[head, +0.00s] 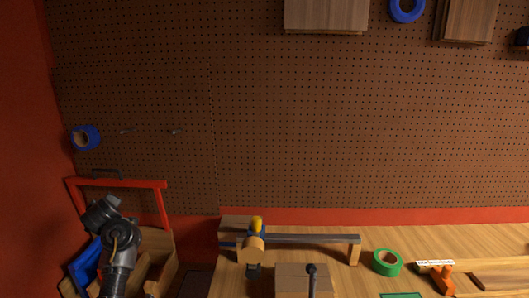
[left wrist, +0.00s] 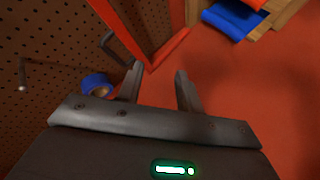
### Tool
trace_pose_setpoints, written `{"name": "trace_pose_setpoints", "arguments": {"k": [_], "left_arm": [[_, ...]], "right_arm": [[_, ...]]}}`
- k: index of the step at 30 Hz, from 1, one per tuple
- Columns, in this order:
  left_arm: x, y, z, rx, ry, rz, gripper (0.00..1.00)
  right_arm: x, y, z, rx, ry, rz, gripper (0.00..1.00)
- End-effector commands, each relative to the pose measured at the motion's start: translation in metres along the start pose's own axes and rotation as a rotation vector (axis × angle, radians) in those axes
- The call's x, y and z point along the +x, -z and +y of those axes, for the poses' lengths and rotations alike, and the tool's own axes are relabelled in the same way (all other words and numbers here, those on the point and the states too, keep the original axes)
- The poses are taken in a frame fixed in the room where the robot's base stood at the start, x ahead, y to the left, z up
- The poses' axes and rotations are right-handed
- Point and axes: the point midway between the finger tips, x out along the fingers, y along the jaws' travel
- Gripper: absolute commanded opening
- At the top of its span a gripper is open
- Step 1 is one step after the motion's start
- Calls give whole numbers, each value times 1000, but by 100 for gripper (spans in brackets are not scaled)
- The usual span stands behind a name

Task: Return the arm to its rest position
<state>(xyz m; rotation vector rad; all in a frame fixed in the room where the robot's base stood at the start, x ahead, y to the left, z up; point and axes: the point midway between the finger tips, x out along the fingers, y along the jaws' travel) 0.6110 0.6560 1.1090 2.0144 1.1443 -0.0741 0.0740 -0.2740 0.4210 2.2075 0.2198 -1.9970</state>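My left arm comes up from the bottom left of the head view. Its dark end with the left gripper (head: 108,207) is in front of the red frame and the pegboard's lower left; the fingers are hard to make out there. In the left wrist view my left gripper (left wrist: 158,88) has its two fingers spread apart with nothing between them. My right gripper and arm are not in view.
A blue tape roll (head: 85,138) hangs on the pegboard (head: 300,120). The workbench (head: 432,238) holds a wooden fixture with a bar (head: 310,239) and green tape (head: 387,262).

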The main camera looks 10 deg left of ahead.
Motion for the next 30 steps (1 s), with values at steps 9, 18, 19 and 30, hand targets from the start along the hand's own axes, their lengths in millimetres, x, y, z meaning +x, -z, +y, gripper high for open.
{"name": "trace_pose_setpoints", "arguments": {"k": [9,18,19,30], "left_arm": [[-71,-177,-79,572,-119,-295,36],[-216,-306,-209,1091,-250,-663,36],[-229,-312,-219,1127,-261,-691,36],[-336,-338,-295,1372,-353,-909,36]], "right_arm": [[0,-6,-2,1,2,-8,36],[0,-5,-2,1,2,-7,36],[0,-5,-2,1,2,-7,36],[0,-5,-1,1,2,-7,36]]}}
